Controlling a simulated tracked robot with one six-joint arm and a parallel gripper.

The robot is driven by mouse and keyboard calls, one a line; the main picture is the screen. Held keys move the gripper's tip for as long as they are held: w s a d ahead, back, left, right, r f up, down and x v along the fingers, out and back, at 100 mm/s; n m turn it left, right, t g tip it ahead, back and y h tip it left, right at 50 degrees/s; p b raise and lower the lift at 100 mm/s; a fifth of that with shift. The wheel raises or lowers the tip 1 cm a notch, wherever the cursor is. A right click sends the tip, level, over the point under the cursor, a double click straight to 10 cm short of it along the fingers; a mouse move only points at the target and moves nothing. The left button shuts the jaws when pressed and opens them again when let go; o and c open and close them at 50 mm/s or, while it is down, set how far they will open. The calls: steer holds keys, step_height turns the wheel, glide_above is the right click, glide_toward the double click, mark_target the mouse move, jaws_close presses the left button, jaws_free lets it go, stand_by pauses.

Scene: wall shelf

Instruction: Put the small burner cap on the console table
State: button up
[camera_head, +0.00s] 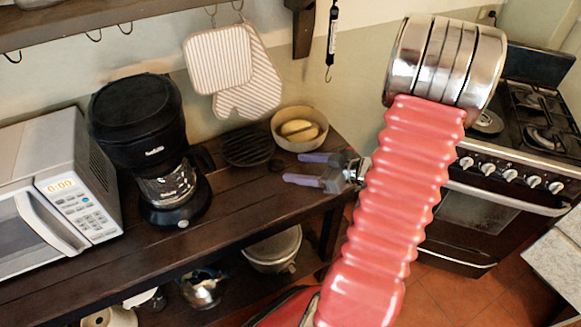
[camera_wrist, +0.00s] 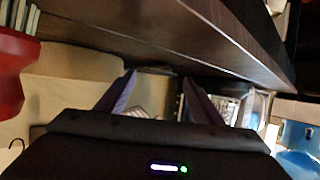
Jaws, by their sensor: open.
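A small dark round piece (camera_head: 277,165), which looks like the small burner cap, lies on the dark wooden console table (camera_head: 235,205), right of a black grate. My gripper (camera_head: 292,168) is over the table's right end, its two purple fingers pointing left and spread apart. The dark piece appears just beyond the fingertips; whether there is height between them I cannot tell. In the wrist view the open fingers (camera_wrist: 157,82) have nothing clearly held between them. A dark flat shape shows beyond them there, too unclear to name.
A black grate (camera_head: 247,147) and a bowl with yellowish food (camera_head: 299,128) stand behind the gripper. A coffee maker (camera_head: 150,150) and a microwave (camera_head: 60,190) fill the left. The stove (camera_head: 520,150) stands at right. A wall shelf (camera_head: 80,22) hangs above. The table front is bare.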

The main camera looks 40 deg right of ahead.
steer(key=shift+v, duration=3.1)
steer(key=shift+w+d+r, duration=0.1)
steer(key=shift+w, duration=0.05)
steer(key=shift+w+r, duration=0.1)
steer(key=shift+w, duration=0.15)
steer(key=w+d+r+h, duration=0.3)
steer(key=w+r+h, duration=0.3)
steer(key=w, duration=0.2)
steer(key=w+a+r+m+g+h, duration=0.2)
steer(key=a+r+m+h, duration=0.15)
steer(key=r, duration=0.45)
steer(key=s+a+g+y, duration=0.1)
steer(key=s+a, duration=0.4)
steer(key=a, duration=0.4)
steer(key=s+a+r+g+y, duration=0.1)
steer(key=s+a+g+y, duration=0.1)
steer(key=s+a, duration=0.4)
steer(key=s+a+g+y, duration=0.1)
steer(key=s+a, duration=0.4)
steer(key=a, duration=0.8)
steer(key=shift+s+a+r+m+g, duration=0.15)
steer(key=shift+s+r+m+g, duration=0.15)
steer(key=shift+m+g, duration=0.15)
steer(key=shift+y, duration=0.25)
